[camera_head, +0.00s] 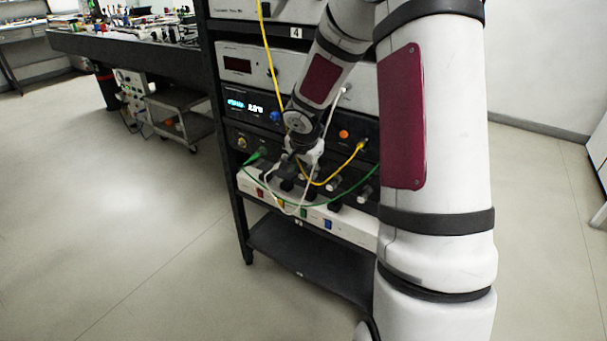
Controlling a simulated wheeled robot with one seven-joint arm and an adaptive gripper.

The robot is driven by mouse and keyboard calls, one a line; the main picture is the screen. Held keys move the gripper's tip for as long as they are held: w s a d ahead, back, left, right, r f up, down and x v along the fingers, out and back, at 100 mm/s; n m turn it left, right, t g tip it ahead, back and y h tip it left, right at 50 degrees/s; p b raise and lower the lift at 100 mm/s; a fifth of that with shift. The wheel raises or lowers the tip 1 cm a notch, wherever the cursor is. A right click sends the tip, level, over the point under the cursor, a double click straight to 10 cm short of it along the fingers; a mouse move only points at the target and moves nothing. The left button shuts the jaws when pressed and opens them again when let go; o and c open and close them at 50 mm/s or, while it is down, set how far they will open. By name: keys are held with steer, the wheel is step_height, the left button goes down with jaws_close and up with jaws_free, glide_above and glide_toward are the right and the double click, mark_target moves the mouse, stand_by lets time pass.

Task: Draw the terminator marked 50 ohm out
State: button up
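My arm reaches down in front of the instrument rack. My gripper (303,160) is small and dark at the arm's end, close to the lower black panel. Its fingertips blend with the dark fittings behind, so I cannot tell whether they are open or shut, or touching anything. A row of dark, stubby fittings, such as one to the right (335,185), sits above a white strip with coloured tags (328,224). I cannot read any 50 ohm marking, and I cannot tell which fitting is the terminator. My arm and gripper hide part of the row.
A yellow cable (334,183), a green cable (330,206) and a white cable loop across the panel by my gripper. The rack (216,110) has a lower shelf (310,265) that looks empty. A bench (125,50) and a cart (180,112) stand at left. The left floor is clear.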

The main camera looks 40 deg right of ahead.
steer(key=shift+x, duration=0.95)
jaws_close()
steer(key=shift+a+b, duration=0.15)
steer(key=shift+b, duration=0.2)
steer(key=shift+s+a+b, duration=0.2)
steer(key=shift+a+b, duration=0.2)
steer(key=shift+a, duration=0.15)
steer(key=shift+s+a+b, duration=0.25)
steer(key=shift+a+b, duration=0.1)
steer(key=shift+a, duration=0.15)
